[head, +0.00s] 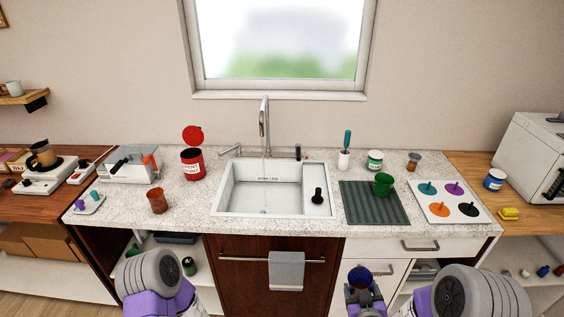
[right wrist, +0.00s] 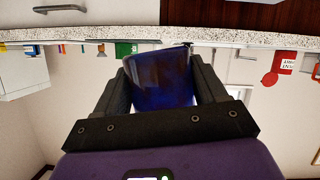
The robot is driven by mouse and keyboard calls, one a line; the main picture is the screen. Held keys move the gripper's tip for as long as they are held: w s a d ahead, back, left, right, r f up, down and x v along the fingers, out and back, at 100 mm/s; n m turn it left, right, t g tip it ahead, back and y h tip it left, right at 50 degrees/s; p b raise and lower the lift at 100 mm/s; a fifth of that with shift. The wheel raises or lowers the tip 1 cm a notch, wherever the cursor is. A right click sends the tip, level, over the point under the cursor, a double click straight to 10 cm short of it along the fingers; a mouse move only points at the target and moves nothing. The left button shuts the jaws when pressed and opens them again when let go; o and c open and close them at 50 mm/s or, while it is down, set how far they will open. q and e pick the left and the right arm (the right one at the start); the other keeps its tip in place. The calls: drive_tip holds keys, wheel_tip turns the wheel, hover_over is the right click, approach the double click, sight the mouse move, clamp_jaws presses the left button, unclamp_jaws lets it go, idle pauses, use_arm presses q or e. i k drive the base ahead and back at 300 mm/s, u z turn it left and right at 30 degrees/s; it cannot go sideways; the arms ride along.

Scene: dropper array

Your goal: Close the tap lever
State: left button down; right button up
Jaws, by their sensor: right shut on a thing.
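The silver tap (head: 264,122) stands behind the sink (head: 225,188), its spout over the basin. A thin pale streak, perhaps water, shows under the spout. A silver lever-like bar (head: 230,149) lies left of the tap and a small black-topped post (head: 298,152) stands right of it; I cannot tell which is the lever. My right gripper (head: 362,280) is low in front of the counter, well away from the tap. It is shut on a dark blue cup (head: 358,271), which also shows between the fingers in the right wrist view (right wrist: 160,80). My left gripper is out of view.
A black plunger-like piece (head: 317,196) is in the sink's right part. A green mug (head: 383,184) stands on the ribbed grey mat (head: 360,207). A red canister (head: 192,165) and brown cup (head: 157,200) are left of the sink. A towel (head: 286,271) hangs below.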

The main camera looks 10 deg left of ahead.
sight(237, 146)
drive_tip(key=u, duration=0.55)
drive_tip(key=k, duration=0.65)
drive_tip(key=u, duration=0.9)
drive_tip(key=i, duration=1.7)
drive_tip(key=z, duration=0.8)
